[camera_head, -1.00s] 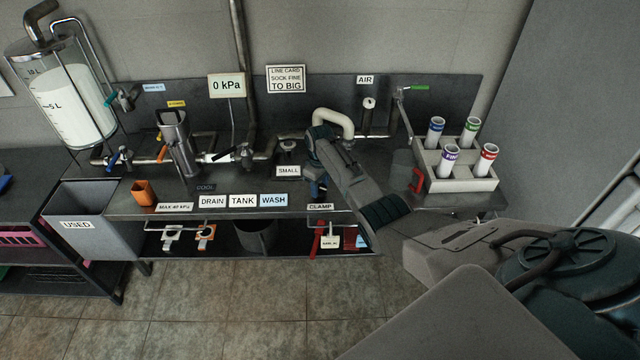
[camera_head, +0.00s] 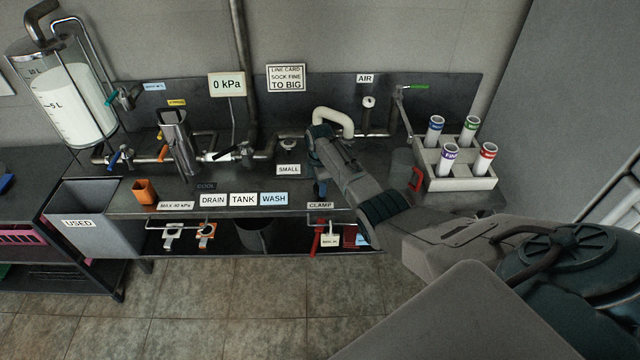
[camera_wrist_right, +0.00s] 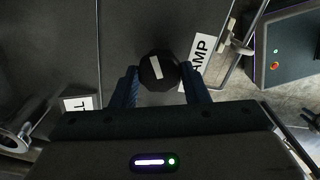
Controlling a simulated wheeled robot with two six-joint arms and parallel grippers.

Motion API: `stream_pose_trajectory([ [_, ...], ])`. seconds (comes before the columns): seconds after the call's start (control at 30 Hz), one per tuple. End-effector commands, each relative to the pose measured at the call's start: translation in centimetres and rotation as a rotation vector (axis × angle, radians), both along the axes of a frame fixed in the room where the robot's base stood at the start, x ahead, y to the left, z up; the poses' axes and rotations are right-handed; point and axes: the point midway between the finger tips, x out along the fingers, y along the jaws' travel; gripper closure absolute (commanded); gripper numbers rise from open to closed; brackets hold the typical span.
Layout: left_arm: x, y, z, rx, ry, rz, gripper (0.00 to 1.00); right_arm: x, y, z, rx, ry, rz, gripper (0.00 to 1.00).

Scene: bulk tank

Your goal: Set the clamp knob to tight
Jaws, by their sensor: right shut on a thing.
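The clamp knob (camera_wrist_right: 160,70) is a dark round knob with a white mark on its top, seen in the right wrist view. My right gripper (camera_wrist_right: 161,88) has its two blue fingers on either side of the knob, shut on it. In the head view my right gripper (camera_head: 318,188) points down at the bench just above the CLAMP label (camera_head: 320,206), and it hides the knob there. The label also shows in the wrist view (camera_wrist_right: 200,52), right of the knob. The white mark slants slightly from upright in that view. My left gripper is out of view.
A SMALL label (camera_head: 288,170) and a cream curved pipe (camera_head: 333,118) are near my gripper. The gauge sign (camera_head: 227,85) reads 0 kPa.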

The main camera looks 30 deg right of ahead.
Motion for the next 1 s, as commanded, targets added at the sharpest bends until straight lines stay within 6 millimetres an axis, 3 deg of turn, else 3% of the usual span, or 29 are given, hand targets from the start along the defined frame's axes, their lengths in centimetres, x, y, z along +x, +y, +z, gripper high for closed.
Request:
stream_pose_trajectory([
  [0.6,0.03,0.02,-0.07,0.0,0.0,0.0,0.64,0.09,0.06,0.06,0.0,-0.003,0.579,0.82],
  [1.0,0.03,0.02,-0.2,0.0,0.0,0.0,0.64,0.08,0.05,0.07,0.001,-0.002,0.858,0.82],
])
